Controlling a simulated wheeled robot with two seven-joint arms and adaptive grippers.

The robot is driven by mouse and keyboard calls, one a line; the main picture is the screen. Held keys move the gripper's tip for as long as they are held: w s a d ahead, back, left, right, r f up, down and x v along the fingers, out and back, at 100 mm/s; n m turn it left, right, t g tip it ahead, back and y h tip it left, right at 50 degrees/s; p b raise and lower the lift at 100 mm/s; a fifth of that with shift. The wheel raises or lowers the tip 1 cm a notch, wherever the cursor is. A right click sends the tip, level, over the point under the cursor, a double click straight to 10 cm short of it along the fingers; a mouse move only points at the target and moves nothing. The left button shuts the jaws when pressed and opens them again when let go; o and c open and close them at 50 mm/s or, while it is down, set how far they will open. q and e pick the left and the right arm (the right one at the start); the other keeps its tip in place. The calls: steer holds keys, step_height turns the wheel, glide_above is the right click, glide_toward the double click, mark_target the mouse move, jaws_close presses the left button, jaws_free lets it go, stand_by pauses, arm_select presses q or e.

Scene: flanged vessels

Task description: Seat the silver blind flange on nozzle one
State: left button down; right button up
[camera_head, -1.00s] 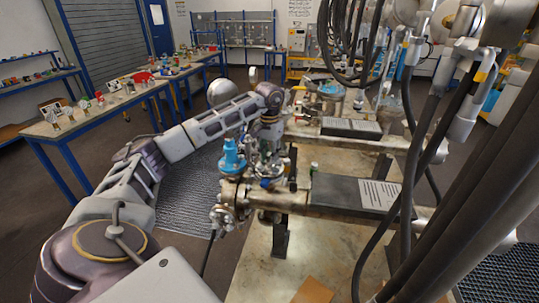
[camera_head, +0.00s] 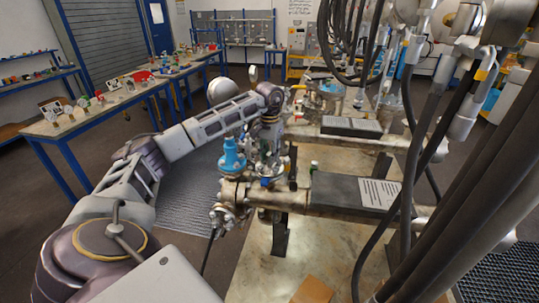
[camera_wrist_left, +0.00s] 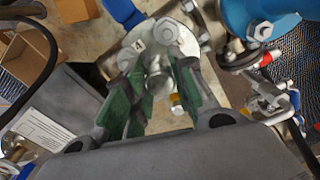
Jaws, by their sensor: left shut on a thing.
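My left gripper (camera_wrist_left: 158,95) has green-lined fingers that are close together on a silver part between them. In the head view, the left gripper (camera_head: 266,160) is low over the near vessel (camera_head: 236,190), beside a blue fitting (camera_head: 231,157). My right gripper does not show.
The blue fitting (camera_wrist_left: 262,18) stands close by at the upper right of the left wrist view. A dark panel with a paper sheet (camera_head: 378,192) lies right of the gripper. Dark hoses (camera_head: 420,150) hang at the right. A workbench (camera_head: 60,127) stands far left.

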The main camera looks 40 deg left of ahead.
arm_select(q)
steer(key=shift+r, duration=0.15)
steer(key=c, duration=1.1)
jaws_free()
steer(key=shift+o, duration=0.7)
steer(key=shift+f, duration=0.2)
steer(key=o, duration=0.3)
steer(key=shift+o, duration=0.2)
steer(key=shift+r, duration=0.1)
steer(key=shift+r+p, duration=1.8)
steer(key=shift+r, duration=1.75)
